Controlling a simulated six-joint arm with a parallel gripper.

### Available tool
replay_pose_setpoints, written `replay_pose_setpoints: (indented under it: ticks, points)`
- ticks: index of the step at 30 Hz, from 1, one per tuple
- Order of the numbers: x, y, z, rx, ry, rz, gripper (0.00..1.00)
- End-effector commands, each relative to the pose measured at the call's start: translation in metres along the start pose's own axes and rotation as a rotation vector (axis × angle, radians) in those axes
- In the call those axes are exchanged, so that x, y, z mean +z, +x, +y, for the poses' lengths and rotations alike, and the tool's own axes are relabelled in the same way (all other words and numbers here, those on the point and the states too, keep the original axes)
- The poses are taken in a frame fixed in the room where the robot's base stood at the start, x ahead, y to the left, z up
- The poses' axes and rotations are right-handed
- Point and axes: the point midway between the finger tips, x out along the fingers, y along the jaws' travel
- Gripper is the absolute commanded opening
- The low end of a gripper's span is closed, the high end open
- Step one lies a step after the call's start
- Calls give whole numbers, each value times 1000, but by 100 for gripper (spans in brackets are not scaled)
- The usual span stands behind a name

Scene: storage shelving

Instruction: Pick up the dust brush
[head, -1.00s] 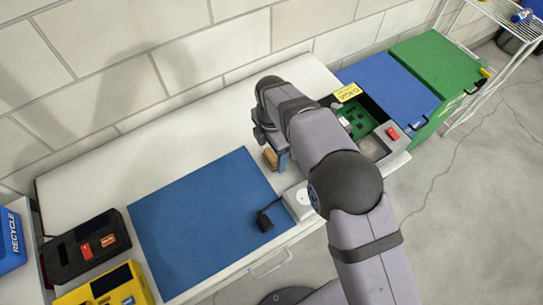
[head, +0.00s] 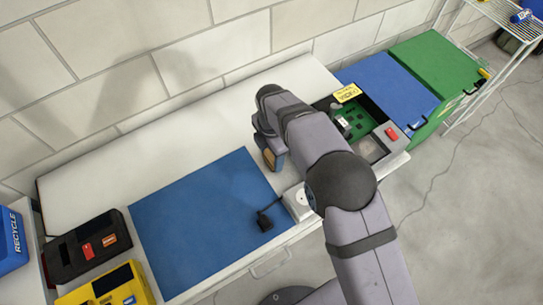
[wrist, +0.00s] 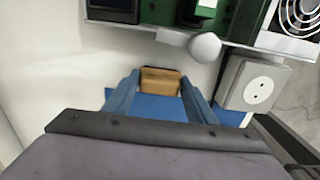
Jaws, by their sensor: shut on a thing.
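The dust brush is a small tan, wooden-looking block (head: 269,159) at the right edge of the blue mat in the head view. In the wrist view the tan block (wrist: 160,82) sits between the tips of my gripper's two blue fingers. My gripper (wrist: 160,88) is shut on it. In the head view my gripper (head: 274,152) is partly hidden by my own wrist and arm. The bristles cannot be made out, and I cannot tell whether the brush still touches the bench.
The blue mat (head: 195,220) lies on the white bench. A white socket box (head: 299,201) with a black plug (head: 265,221) is close by. An open case with a green circuit board (head: 352,124) stands to the right. Black (head: 85,246) and yellow (head: 105,288) cases stand at left.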

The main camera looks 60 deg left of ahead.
Motion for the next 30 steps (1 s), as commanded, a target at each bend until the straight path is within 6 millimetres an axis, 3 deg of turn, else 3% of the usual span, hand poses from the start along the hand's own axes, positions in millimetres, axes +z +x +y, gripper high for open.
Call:
replay_pose_setpoints:
  ticks: [5,19,30]
  points:
    - [0,-14,1,3,0,-1,28]
    - [0,-86,1,4,0,-1,28]
    - [0,-100,0,0,0,0,28]
